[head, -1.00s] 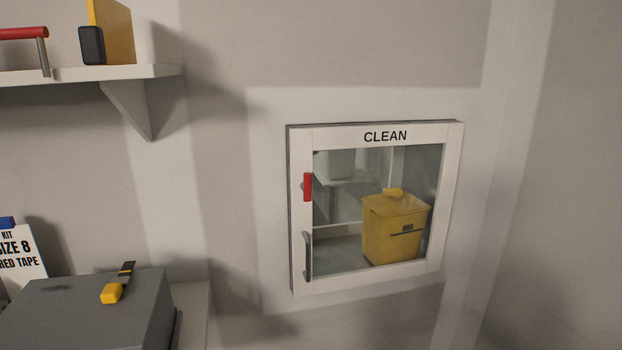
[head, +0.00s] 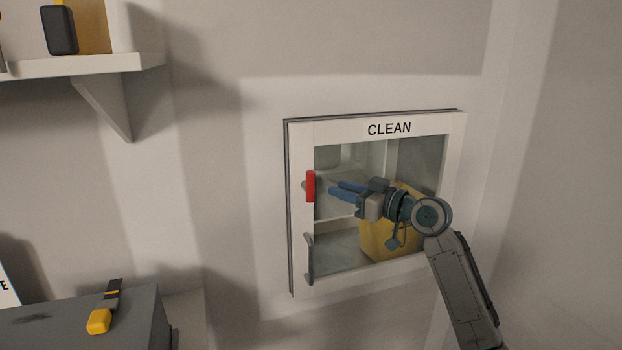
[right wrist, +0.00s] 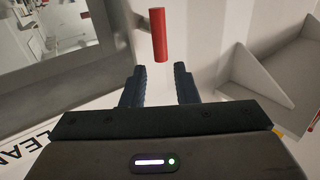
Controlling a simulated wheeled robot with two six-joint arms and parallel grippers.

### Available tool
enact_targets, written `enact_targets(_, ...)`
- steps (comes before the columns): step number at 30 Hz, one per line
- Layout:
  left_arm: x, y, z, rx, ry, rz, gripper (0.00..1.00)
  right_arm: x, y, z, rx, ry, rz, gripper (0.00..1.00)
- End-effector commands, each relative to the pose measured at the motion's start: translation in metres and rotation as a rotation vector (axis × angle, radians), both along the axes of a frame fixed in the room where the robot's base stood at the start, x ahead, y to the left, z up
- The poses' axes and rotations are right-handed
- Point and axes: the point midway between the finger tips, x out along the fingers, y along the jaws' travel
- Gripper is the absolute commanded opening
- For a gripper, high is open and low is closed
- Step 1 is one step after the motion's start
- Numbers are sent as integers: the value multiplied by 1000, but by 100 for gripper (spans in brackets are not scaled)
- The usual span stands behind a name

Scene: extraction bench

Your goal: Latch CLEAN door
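The CLEAN door (head: 390,128) is a white-framed glass door in the wall and looks closed. Its red latch handle (head: 310,186) stands upright on the left side of the frame. A grey pull handle (head: 309,259) is below it. My right gripper (head: 334,189) is in front of the glass, just right of the red handle, with its fingers pointing left at it. In the right wrist view the fingers (right wrist: 160,72) are apart and empty, and the red handle (right wrist: 158,35) is just beyond the tips, in line with the gap. My left gripper is out of view.
A yellow bin (head: 377,240) shows behind the glass, partly hidden by my right arm. A wall shelf (head: 85,66) is at upper left. A grey case (head: 130,325) with a yellow-and-black tool (head: 103,312) on it is at lower left. The wall around the door is clear.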

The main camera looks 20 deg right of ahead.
Motion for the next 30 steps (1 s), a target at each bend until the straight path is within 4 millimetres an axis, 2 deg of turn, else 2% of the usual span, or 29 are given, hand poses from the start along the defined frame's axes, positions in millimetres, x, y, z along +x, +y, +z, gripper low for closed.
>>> enact_targets(6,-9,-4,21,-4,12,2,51,30,23,5,8,3,2,27)
enact_targets(15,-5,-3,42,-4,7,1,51,70,50,3,4,3,-1,27)
enact_targets(21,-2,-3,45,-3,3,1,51,79,57,0,2,3,-2,27)
enact_targets(28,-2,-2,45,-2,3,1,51,79,57,-1,1,2,-2,27)
enact_targets(29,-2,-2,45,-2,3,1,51,79,57,-1,1,2,-2,25)
enact_targets(30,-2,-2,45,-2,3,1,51,79,57,-1,1,2,-2,17)
